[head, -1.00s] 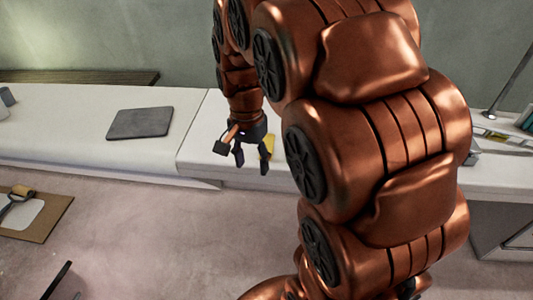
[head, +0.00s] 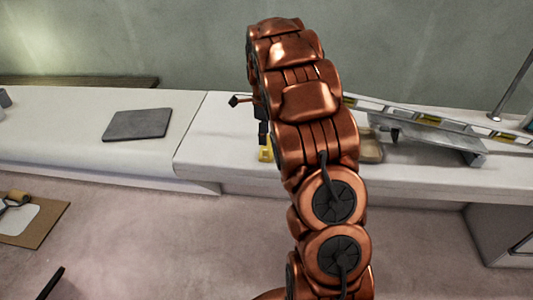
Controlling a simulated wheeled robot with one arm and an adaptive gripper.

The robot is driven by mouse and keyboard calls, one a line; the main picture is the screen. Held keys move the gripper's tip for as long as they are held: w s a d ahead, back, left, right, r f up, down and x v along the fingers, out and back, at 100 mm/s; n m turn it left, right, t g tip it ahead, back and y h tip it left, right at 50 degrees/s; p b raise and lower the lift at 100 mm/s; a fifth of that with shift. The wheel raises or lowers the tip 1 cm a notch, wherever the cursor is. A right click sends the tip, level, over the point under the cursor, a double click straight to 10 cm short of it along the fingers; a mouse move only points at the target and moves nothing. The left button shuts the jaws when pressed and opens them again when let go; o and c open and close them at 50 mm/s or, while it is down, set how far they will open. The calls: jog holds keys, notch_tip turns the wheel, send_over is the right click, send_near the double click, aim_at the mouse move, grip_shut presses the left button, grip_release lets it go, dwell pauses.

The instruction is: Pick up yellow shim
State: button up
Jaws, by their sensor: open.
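The yellow shim (head: 265,154) lies near the front edge of the white counter, left of my arm. Its right part is hidden behind the arm. My gripper (head: 263,133) shows only as a dark piece at the arm's left side, just above the shim in the picture. The rest of the gripper is hidden behind the copper arm links. It is open, and I see nothing held in it. I cannot tell whether it touches the shim.
A dark grey flat pad (head: 138,124) lies on the white counter (head: 215,140) to the left. A long spirit level (head: 430,118) and a grey metal piece (head: 450,145) lie right of the arm. A brown board (head: 40,222) with a roller is at lower left.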

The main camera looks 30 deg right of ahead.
aim_at(265, 148)
jog(key=shift+d+f+p, duration=0.15)
jog(key=shift+f+p, duration=0.2)
jog(key=shift+f, duration=1.6)
jog(key=shift+d+f+p, duration=0.1)
jog(key=shift+f+p, duration=0.25)
jog(key=shift+f, duration=1.6)
grip_shut()
